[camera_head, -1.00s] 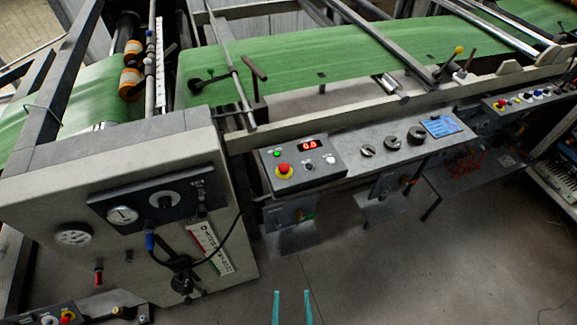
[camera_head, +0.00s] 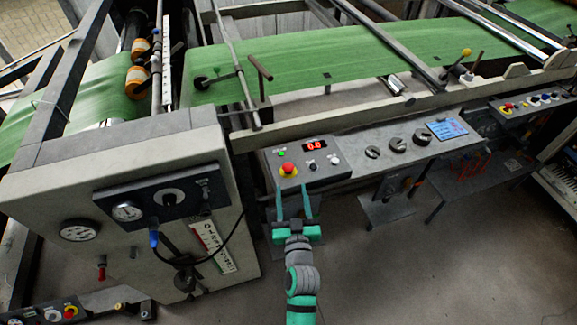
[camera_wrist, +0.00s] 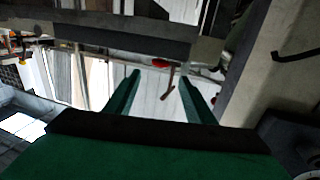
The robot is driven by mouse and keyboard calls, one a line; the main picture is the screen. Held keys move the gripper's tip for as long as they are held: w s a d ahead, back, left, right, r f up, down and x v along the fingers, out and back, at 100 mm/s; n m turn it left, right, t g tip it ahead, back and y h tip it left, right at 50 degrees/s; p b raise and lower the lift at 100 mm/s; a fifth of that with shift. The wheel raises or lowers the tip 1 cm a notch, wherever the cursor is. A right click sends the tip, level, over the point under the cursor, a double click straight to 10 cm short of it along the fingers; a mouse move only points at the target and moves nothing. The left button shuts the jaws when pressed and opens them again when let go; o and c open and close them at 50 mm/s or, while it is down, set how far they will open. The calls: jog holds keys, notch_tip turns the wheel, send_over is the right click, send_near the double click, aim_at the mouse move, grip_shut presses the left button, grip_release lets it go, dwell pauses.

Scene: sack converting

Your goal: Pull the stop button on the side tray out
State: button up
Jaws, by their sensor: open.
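A red stop button (camera_head: 288,169) on a yellow base sits at the front left of the dark control box on the side tray (camera_head: 361,172). My gripper (camera_head: 293,193) is open and empty, its two teal fingers pointing up the picture towards the button. In the head view the fingertips show just below the button, apart from it. How far they are from it in depth I cannot tell. In the wrist view the open fingers (camera_wrist: 161,78) show with a small red shape between them; I cannot tell if that is the button.
The control box holds a red-lit display (camera_head: 315,145), a green button (camera_head: 282,153) and small knobs. Dark round pieces (camera_head: 396,144) and a blue card (camera_head: 447,128) lie to its right. The pale gauge cabinet (camera_head: 120,215) stands left of my arm. More red buttons show lower left and far right.

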aim_at(289, 171)
jog(key=w, duration=0.7)
jog(key=w+a, duration=0.1)
jog(key=w, duration=0.2)
jog(key=shift+w, duration=0.35)
